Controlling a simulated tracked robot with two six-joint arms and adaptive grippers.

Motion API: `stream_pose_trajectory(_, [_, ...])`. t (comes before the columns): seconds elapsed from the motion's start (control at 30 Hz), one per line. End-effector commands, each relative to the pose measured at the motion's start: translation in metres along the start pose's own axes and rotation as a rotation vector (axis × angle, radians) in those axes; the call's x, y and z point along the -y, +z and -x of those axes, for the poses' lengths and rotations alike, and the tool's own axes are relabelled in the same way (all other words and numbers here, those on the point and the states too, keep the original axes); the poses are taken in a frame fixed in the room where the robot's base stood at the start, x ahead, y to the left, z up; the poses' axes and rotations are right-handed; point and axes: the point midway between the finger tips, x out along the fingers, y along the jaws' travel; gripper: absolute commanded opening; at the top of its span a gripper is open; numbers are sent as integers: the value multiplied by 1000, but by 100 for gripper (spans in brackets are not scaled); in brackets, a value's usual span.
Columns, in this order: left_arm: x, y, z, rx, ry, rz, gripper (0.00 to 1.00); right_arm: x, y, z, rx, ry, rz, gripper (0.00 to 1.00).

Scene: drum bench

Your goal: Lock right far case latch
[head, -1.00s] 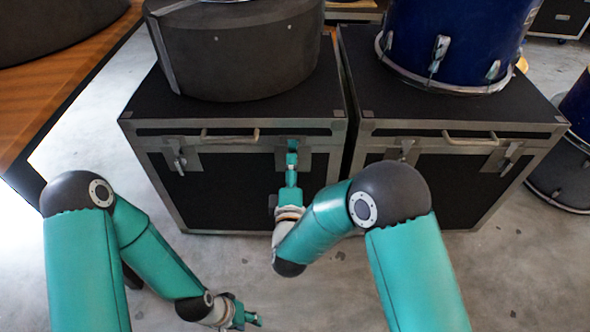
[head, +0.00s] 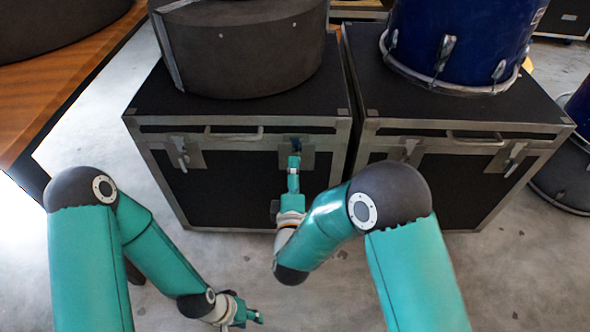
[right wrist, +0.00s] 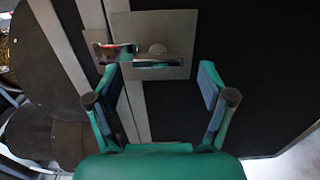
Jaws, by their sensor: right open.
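Two black cases with metal edges stand side by side: a left case (head: 235,190) and a right case (head: 455,190). My right gripper (head: 295,150) is at the right-hand latch of the left case and covers most of that latch in the head view. In the right wrist view, my right gripper (right wrist: 158,82) is open. The latch (right wrist: 157,60), a metal plate with a handle lying across it, shows just beyond and between the fingertips, with nothing gripped. My left gripper (head: 252,317) hangs low over the floor; its jaw opening is too small to tell.
The left case's left latch (head: 181,155) and the right case's latches (head: 408,150) are in view. A dark round drum case (head: 245,50) and a blue drum (head: 455,40) stand on the cases. A wooden surface (head: 60,85) is at left. Floor in front is clear.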

Motion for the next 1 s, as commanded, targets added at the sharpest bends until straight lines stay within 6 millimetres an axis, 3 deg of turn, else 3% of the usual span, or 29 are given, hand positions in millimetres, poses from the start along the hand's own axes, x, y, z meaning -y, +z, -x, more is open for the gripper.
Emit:
stream_pose_trajectory(0.2, [0,0,0,0,0,0,40,1,-1,36,-5,-2,2,81])
stream_pose_trajectory(0.4, [0,0,0,0,0,0,40,1,-1,54,-3,0,1,81])
stream_pose_trajectory(1.0, [0,0,0,0,0,0,40,2,5,54,10,-5,0,81])
